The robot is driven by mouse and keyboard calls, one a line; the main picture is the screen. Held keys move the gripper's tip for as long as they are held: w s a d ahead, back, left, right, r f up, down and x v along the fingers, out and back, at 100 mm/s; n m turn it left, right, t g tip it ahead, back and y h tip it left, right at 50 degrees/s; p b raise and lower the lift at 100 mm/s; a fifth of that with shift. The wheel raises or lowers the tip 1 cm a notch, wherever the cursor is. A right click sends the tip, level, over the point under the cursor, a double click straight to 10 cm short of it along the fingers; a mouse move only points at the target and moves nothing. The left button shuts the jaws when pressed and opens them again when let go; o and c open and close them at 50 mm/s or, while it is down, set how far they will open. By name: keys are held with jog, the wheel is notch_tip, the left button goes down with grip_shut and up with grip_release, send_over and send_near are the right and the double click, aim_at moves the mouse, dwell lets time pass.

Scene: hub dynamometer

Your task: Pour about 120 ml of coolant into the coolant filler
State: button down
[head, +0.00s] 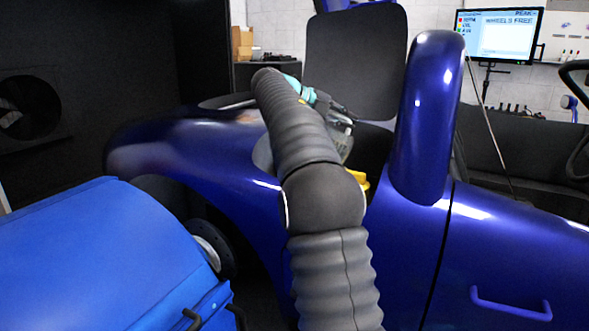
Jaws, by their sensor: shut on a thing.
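My arm reaches forward over the blue car's open front, and its dark sleeve covers much of the view there. My gripper (336,108) is at the far end, right of the sleeve, over the opening. It is shut on a pale grey, see-through container (345,148), of which only a part shows beside the sleeve. The level of coolant in it cannot be made out. A yellow part (357,181) shows low in the opening, below the container; I cannot tell whether it is the coolant filler. No filler mouth or stream of coolant is visible.
The blue car body (190,150) surrounds the opening. A raised blue panel (432,115) stands close right of the gripper, and a dark upright panel (355,60) stands behind. A blue dynamometer housing (100,260) fills the lower left. A wall screen (500,35) reads "WHEELS FREE".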

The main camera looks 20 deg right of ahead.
jog(key=shift+w+a, duration=0.15)
jog(key=shift+a, duration=0.05)
dwell(0.3)
jog(key=shift+w+a+f+n+g+h+b, duration=0.2)
jog(key=shift+w+a+f+h+b, duration=0.3)
jog(key=shift+b, duration=0.35)
jog(key=shift+w+a+f+n+g+h+b, duration=0.1)
jog(key=shift+w+a+f+g+h+b, duration=0.15)
jog(key=shift+a+h+b, duration=0.45)
jog(key=shift+r, duration=0.15)
jog(key=s+d+r+y+p, duration=0.1)
jog(key=p, duration=0.1)
jog(key=s+d+r+t+y+p, duration=0.1)
jog(key=d+p, duration=0.1)
jog(key=shift+s+d+m+y, duration=0.1)
jog(key=shift+m+y, duration=0.3)
jog(key=shift+d+f, duration=0.15)
jog(key=shift+f, duration=0.3)
jog(key=shift+s+d+f+m+t+y+p, duration=0.1)
jog(key=shift+s+d+m+t+y+p, duration=0.3)
jog(key=shift+y+p, duration=0.55)
jog(key=shift+d+f+y+b, duration=0.15)
jog(key=shift+f+y+b, duration=0.1)
jog(key=shift+f+b, duration=0.25)
jog(key=shift+f, duration=0.1)
